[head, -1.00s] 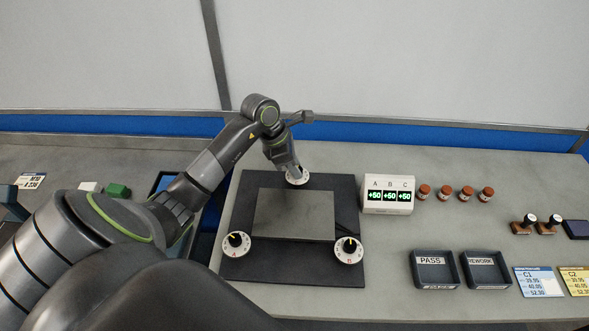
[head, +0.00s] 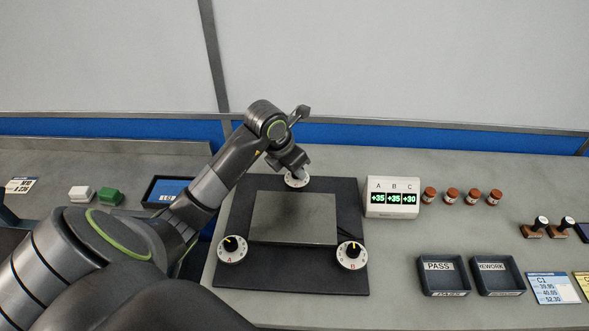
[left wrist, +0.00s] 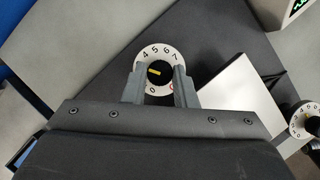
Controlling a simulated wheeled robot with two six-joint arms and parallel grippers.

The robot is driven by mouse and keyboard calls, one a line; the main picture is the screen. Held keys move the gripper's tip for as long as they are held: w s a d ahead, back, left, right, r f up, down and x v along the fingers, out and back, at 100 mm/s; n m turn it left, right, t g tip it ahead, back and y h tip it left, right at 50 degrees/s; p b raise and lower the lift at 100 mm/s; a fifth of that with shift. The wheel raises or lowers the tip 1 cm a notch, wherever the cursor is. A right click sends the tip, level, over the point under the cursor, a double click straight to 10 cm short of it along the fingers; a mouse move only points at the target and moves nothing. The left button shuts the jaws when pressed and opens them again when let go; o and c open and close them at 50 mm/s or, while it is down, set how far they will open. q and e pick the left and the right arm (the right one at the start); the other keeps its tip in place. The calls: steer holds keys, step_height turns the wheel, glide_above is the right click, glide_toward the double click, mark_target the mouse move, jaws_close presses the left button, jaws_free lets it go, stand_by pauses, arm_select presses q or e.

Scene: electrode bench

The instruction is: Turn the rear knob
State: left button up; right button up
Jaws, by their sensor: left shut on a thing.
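The rear knob (head: 297,181) has a white numbered dial and sits at the back edge of the black base plate (head: 345,275). In the left wrist view its dark cap with a yellow pointer (left wrist: 154,72) shows between my fingers. My left gripper (head: 298,172) comes down on it from above and is shut on the knob. The fingers (left wrist: 158,84) also show in the left wrist view, one on each side of the cap. The display box (head: 392,212) reads A +35, B +35, C +30. My right gripper is not in view.
Knob A (head: 232,249) and knob B (head: 351,255) stand at the front corners of the plate, beside the grey block (head: 293,218). Several brown-red jars (head: 452,195), the PASS tray (head: 441,290) and the REWORK tray (head: 497,290) are to the right.

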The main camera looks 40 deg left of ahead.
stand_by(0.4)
arm_select(q)
steer(key=o, duration=1)
steer(key=b+v, duration=0.1)
steer(key=v, duration=1.6)
steer(key=shift+s, duration=0.2)
steer(key=shift+a+r, duration=0.1)
steer(key=shift+r, duration=0.15)
